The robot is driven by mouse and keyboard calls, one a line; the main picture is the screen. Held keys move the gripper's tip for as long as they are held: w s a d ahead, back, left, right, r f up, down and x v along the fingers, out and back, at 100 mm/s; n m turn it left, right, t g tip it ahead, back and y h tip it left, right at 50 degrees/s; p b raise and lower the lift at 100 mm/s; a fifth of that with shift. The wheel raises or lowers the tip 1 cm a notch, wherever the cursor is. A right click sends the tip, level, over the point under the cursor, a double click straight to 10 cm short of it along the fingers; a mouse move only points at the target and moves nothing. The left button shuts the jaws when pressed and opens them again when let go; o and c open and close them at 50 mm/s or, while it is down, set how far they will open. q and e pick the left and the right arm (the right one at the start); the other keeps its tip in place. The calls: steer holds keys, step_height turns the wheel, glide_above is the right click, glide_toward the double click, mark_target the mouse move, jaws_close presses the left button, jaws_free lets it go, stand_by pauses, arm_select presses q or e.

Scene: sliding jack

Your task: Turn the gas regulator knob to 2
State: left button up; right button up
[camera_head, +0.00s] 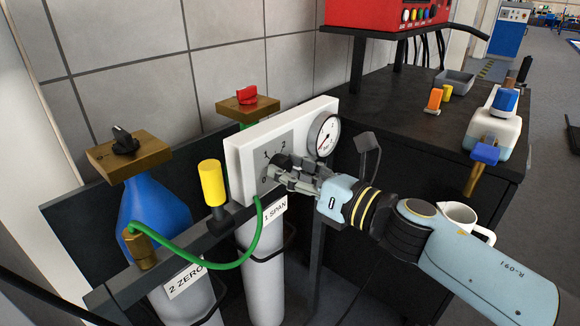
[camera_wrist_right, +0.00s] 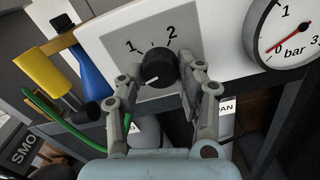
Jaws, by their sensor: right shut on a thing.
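The black regulator knob (camera_wrist_right: 160,68) sits on a white panel (camera_head: 235,160) marked 0, 1 and 2. Its white pointer mark is toward the lower left in the right wrist view, below the 1, on the side of the 0. My right gripper (camera_head: 282,172) is shut on the knob, one finger on each side; it also shows in the right wrist view (camera_wrist_right: 160,78). The fingers partly hide the knob in the head view. A pressure gauge (camera_head: 323,136) is right of the knob, its red needle near 0 in the wrist view (camera_wrist_right: 290,32). My left gripper is out of view.
Gas cylinders (camera_head: 264,265) stand below and behind the panel. A green hose (camera_head: 215,266) loops from the panel to a brass fitting (camera_head: 141,245). A yellow cylinder-shaped part (camera_head: 212,182) stands left of the panel. A black bench (camera_head: 400,95) and white mug (camera_head: 461,217) are right.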

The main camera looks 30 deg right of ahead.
steer(key=m+p, duration=0.2)
steer(key=m, duration=0.2)
steer(key=shift+r+m, duration=0.15)
steer(key=shift+m, duration=0.25)
steer(key=m+p, duration=0.2)
steer(key=m, duration=0.1)
steer(key=shift+m, duration=0.3)
steer(key=m+p, duration=0.2)
steer(key=m, duration=0.1)
steer(key=shift+m+p, duration=0.3)
steer(key=m+p, duration=0.3)
steer(key=m, duration=0.1)
steer(key=shift+r+m, duration=0.1)
steer(key=shift+m, duration=0.2)
steer(key=m+p, duration=0.3)
steer(key=m, duration=0.3)
steer(key=shift+p, duration=0.35)
steer(key=m+p, duration=0.1)
steer(key=m, duration=0.2)
steer(key=shift+m+p, duration=0.7)
steer(key=shift+m, duration=0.7)
steer(key=shift+s+f, duration=0.1)
steer(key=shift+f, duration=0.1)
